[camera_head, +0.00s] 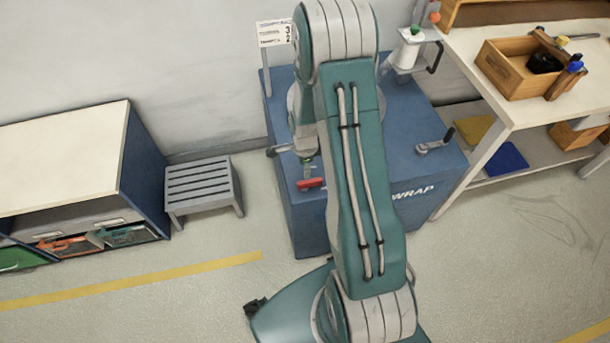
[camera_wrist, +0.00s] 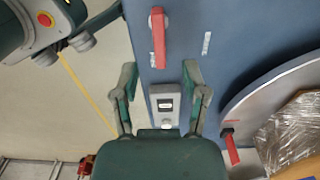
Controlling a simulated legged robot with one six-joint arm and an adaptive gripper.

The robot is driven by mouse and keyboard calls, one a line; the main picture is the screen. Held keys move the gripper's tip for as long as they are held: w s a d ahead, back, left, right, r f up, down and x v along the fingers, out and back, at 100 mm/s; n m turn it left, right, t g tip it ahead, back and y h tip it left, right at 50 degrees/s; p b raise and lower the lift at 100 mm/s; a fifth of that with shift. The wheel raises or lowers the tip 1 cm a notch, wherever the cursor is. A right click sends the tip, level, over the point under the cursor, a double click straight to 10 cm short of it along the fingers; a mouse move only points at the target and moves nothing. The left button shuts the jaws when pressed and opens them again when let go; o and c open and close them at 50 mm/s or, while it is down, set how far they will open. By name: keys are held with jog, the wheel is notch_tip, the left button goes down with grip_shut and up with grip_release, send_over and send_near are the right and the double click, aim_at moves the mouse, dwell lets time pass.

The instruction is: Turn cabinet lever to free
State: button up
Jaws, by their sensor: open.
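A blue cabinet (camera_head: 305,228) marked "WRAP" stands behind my arm in the head view. Its red lever (camera_head: 311,184) shows on the top, left of my arm. In the wrist view the red lever (camera_wrist: 158,42) hangs from a round pivot at the top, its handle pointing down the picture. Small white labels sit beside it, too small to read. My gripper (camera_wrist: 160,70) is open and empty, its two fingers spread below the lever handle and apart from it. A grey box with a dark display (camera_wrist: 165,103) lies between the fingers.
A second red handle (camera_wrist: 230,147) sits by a grey disc (camera_wrist: 235,115) bearing a wrapped load (camera_wrist: 290,130). A grey step stool (camera_head: 203,185) stands left of the cabinet. A workbench (camera_head: 480,60) with a wooden tool box (camera_head: 510,78) stands right. The floor in front is clear.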

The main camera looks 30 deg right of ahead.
jog(key=shift+r, duration=1.6)
